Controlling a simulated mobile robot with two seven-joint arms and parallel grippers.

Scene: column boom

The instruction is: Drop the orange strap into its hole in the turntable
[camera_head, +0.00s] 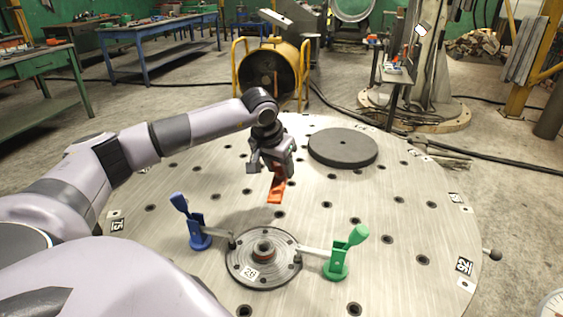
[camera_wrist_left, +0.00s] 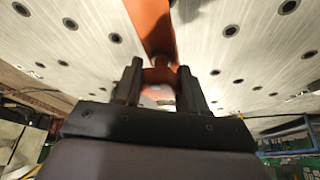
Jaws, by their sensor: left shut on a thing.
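The orange strap (camera_head: 276,188) hangs from my left gripper (camera_head: 272,164), above the turntable (camera_head: 400,215). In the left wrist view, the orange strap (camera_wrist_left: 152,30) runs up from between the two dark fingers of my left gripper (camera_wrist_left: 158,80), which is shut on it. The turntable is a pale round metal plate with many dark holes; its underside of the view fills the top of the left wrist view (camera_wrist_left: 235,60). I cannot tell which hole belongs to the strap. My right gripper is not in view.
A blue clamp (camera_head: 197,225) and a green clamp (camera_head: 341,255) stand on either side of a round hub (camera_head: 263,262) in front. A dark grey disc (camera_head: 343,147) lies on the turntable behind and right of the gripper. The plate's right side is mostly clear.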

